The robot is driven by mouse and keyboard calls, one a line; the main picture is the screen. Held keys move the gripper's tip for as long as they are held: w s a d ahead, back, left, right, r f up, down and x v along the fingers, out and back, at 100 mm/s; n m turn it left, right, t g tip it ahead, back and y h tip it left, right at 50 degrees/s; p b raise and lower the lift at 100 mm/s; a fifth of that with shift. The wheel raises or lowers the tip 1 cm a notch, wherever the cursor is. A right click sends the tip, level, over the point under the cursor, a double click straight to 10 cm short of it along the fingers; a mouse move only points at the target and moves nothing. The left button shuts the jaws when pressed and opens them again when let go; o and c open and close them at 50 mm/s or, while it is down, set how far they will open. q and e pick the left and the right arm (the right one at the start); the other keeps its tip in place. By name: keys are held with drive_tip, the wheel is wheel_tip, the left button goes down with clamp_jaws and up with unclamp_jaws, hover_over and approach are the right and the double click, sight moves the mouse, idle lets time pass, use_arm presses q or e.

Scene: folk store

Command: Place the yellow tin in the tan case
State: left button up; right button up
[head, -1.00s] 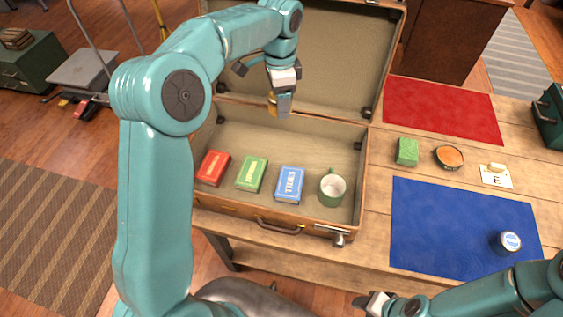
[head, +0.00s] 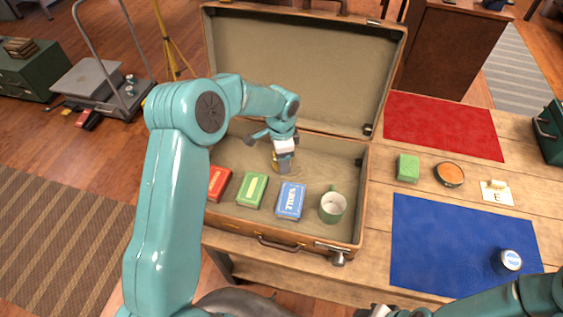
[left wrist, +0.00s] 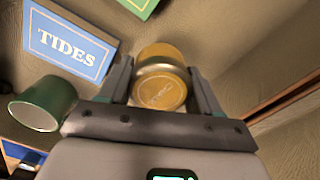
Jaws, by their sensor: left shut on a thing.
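The tan case (head: 262,225) lies open on the wooden table with its lid raised at the back. My left gripper (head: 284,168) is inside the case, low over the back part of its floor. It is shut on the yellow tin (left wrist: 162,88), which sits between the two fingers in the left wrist view. In the head view the tin (head: 275,166) is mostly hidden by the fingers. Whether the tin touches the floor I cannot tell. My right gripper (head: 376,311) is at the bottom edge, partly cut off; its jaws are unclear.
In the case's front half lie a red book (head: 218,184), a green book (head: 252,190), a blue book (head: 291,200) and a green mug (head: 332,207). Right of the case are a green block (head: 408,168), an orange-topped bowl (head: 449,174) and a blue mat (head: 450,235).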

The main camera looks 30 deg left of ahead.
use_arm(q)
wheel_tip(320, 180, down, 3)
drive_tip(key=shift+s+r, duration=0.1)
drive_tip(key=shift+f, duration=0.5)
drive_tip(key=o, duration=0.8)
drive_tip(key=shift+c, duration=0.2)
drive_tip(key=shift+o, duration=0.4)
drive_tip(key=shift+r, duration=0.1)
